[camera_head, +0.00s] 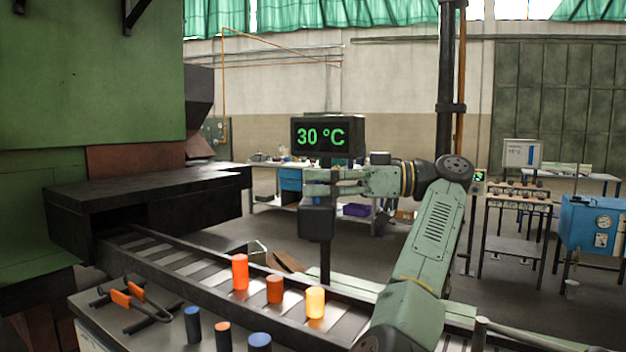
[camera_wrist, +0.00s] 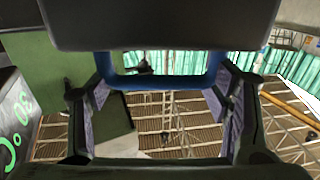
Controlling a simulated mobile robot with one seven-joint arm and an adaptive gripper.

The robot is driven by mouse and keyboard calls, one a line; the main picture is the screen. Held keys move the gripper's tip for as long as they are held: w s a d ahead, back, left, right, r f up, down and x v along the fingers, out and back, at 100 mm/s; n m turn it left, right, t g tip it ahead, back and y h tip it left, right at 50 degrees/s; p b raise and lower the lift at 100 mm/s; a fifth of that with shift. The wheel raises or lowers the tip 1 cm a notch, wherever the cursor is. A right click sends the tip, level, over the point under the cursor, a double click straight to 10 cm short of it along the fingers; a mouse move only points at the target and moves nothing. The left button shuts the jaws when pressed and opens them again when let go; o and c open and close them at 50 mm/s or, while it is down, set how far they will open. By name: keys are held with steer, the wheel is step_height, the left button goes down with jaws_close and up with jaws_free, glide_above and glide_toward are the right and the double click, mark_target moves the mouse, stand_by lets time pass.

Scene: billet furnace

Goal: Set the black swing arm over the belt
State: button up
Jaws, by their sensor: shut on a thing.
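The black swing arm's dark box (camera_head: 317,222) hangs just below my gripper (camera_head: 318,182), above the far side of the belt (camera_head: 190,262). A dark post stands below it. My gripper reaches in from the right and is shut on part of the swing arm. In the wrist view, a blue bar (camera_wrist: 160,82) spans between my fingers, under a large black block (camera_wrist: 165,25); the exact contact is unclear. Glowing billets stand on the belt: a red-orange one (camera_head: 240,271), a darker one (camera_head: 274,289) and a yellow one (camera_head: 315,301).
A display (camera_head: 327,137) reading 30 °C stands just above my gripper. The green furnace (camera_head: 90,80) and its dark tunnel (camera_head: 145,205) are at left. Tongs (camera_head: 133,301) and several dark cylinders stand or lie on the near table (camera_head: 160,335). A blue machine (camera_head: 593,225) is far right.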

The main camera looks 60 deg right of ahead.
steer(key=shift+s+r, duration=0.15)
steer(key=shift+r, duration=0.1)
steer(key=o, duration=1.7)
steer(key=shift+f, duration=0.1)
steer(key=shift+o, duration=0.2)
steer(key=shift+f, duration=0.1)
